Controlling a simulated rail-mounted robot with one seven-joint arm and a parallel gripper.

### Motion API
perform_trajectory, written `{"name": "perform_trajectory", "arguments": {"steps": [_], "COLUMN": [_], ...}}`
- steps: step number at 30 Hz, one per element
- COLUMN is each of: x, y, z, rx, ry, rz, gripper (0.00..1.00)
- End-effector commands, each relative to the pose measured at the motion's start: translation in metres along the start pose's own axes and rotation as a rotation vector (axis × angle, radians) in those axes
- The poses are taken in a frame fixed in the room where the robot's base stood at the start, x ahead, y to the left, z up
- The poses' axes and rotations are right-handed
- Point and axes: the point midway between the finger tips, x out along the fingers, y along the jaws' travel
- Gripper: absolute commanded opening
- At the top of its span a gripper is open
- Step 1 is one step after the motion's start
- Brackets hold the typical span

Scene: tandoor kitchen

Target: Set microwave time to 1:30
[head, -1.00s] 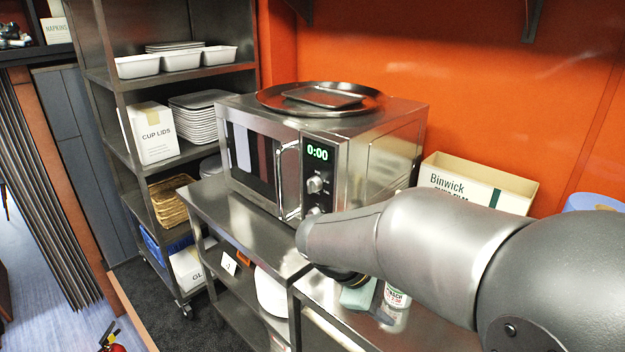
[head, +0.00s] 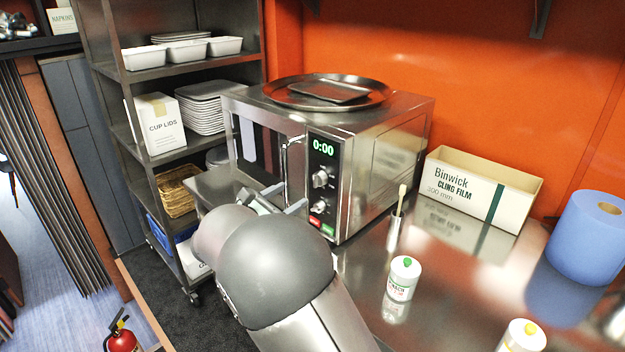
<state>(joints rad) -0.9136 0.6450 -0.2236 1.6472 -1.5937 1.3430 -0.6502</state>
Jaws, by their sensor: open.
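The steel microwave (head: 375,165) stands on the steel counter with its door shut. Its green display (head: 323,147) reads 0:00. Below the display are an upper knob (head: 321,178) and a lower knob (head: 319,207), with a red button (head: 313,222) and a green button (head: 327,230) at the bottom. The vertical door handle (head: 284,172) is left of the panel. My gripper (head: 282,203) is open and low in front of the door, close to the knobs' left side. My arm hides much of it, and I cannot tell whether it touches the microwave.
A round tray (head: 280,95) lies on top of the microwave. To the right are a cup with a brush (head: 396,225), a spinach can (head: 404,278), a cling film box (head: 480,190) and a blue roll (head: 590,240). A shelf rack (head: 120,100) stands left.

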Motion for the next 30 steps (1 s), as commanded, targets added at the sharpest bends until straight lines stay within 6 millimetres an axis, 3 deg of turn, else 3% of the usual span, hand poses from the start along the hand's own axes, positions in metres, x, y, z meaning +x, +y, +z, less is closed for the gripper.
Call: {"name": "perform_trajectory", "arguments": {"steps": [6, 12, 18, 26, 30], "x": [0.049, 0.079, 0.091, 0.092, 0.092], "y": [-0.001, 0.000, 0.000, 0.000, 0.000], "z": [0.002, 0.001, 0.000, 0.000, 0.000], "rx": [-0.001, 0.000, 0.000, 0.001, 0.001], "ry": [-0.002, 0.000, 0.000, 0.001, 0.001], "rz": [-0.004, -0.001, -0.001, 0.000, -0.001], "gripper": [0.56, 0.56, 0.56, 0.56, 0.20]}}
